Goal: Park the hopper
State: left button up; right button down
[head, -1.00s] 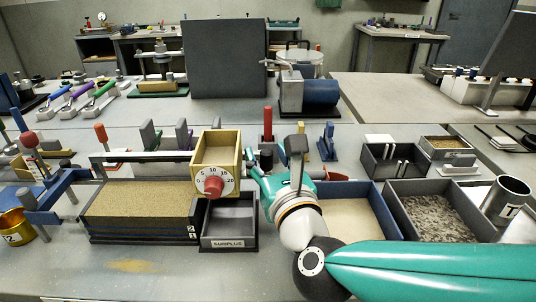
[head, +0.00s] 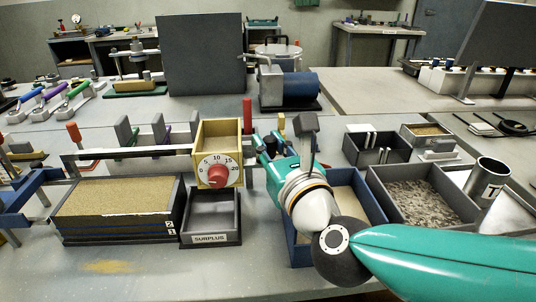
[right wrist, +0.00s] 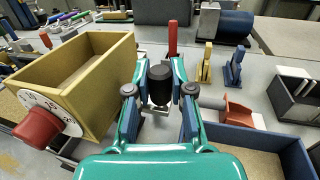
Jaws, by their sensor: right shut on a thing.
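The hopper (head: 218,140) is a yellow open-topped box with a white dial scale and a red knob on its front. It sits upright on the rail (head: 125,153), above the grey surplus tray (head: 211,224), near the right end of the sand tank (head: 118,197). It looks empty inside in the right wrist view (right wrist: 92,62). My right gripper (head: 266,152) is just right of the hopper, its fingers shut on a black knob (right wrist: 160,85). The joint between knob and hopper is hidden. My left gripper is not in view.
A blue-walled sand bin (head: 366,199) lies under my right arm, with a gravel bin (head: 425,197) and a metal cup (head: 486,180) to its right. Small upright blocks and a red post (head: 247,113) stand behind the rail. The bench front is clear.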

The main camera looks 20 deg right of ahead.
jog(key=shift+d, duration=0.3)
jog(key=c, duration=1)
grip_release()
jog(key=shift+d, duration=0.1)
jog(key=shift+s, duration=0.1)
jog(key=shift+s, duration=0.15)
jog(key=s, duration=1.1)
jog(key=shift+s+d, duration=0.2)
jog(key=shift+s, duration=0.05)
